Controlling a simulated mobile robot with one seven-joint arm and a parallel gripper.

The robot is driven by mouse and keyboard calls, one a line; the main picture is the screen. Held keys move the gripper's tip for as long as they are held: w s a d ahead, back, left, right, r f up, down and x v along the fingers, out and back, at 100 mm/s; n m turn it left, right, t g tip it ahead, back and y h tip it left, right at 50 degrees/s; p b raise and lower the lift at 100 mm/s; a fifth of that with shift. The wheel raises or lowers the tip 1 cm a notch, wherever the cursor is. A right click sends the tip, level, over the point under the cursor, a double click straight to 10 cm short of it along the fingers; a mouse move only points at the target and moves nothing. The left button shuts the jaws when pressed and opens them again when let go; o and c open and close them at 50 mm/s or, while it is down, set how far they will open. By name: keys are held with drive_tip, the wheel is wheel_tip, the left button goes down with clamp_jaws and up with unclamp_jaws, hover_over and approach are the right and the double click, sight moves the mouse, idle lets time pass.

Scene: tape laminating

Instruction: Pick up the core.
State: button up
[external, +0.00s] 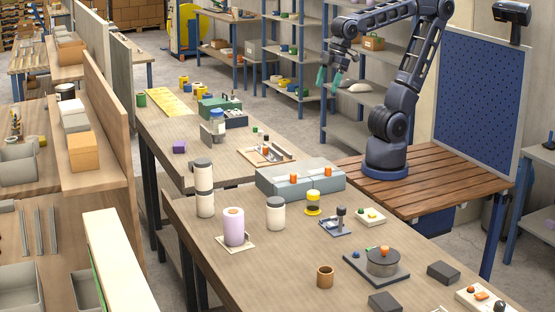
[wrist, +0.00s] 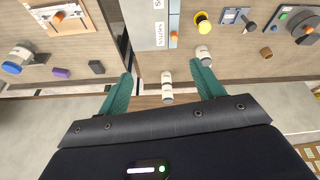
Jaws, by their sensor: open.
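A short brown hollow cylinder, which looks like the core (external: 325,276), stands upright on the front table, near its front edge. It also shows small at the upper right of the wrist view (wrist: 266,53). My gripper (external: 328,82) is high in the air above the tables, well away from the core. Its two teal fingers (wrist: 162,70) are spread with nothing between them. A pale pink roll (external: 233,226) stands on a small square base left of the core; in the wrist view I cannot make it out.
A round grey device (external: 382,262) on a dark plate stands right of the core. Dark blocks (external: 385,302) lie nearby. The table around the core is mostly clear.

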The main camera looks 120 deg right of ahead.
drive_tip(key=w+a+r+n+g, duration=0.1)
drive_tip(key=w+a+n, duration=0.1)
drive_tip(key=w+a, duration=0.45)
drive_tip(key=w+a+r+n, duration=0.15)
drive_tip(key=w+a, duration=0.25)
drive_tip(key=w, duration=0.5)
drive_tip(key=n+g, duration=0.3)
drive_tip(key=n, duration=0.9)
hover_over(326, 270)
drive_tip(key=f, duration=2.8)
drive_tip(key=shift+s+d+f, duration=0.1)
drive_tip(key=shift+s+f, duration=0.1)
drive_tip(key=shift+f, duration=0.5)
wheel_tip(326, 270, down, 4)
drive_tip(key=shift+f, duration=0.15)
drive_tip(key=shift+w+f, duration=0.15)
drive_tip(key=shift+f, duration=1.3)
drive_tip(key=shift+w+f, duration=0.1)
drive_tip(key=shift+f, duration=1.35)
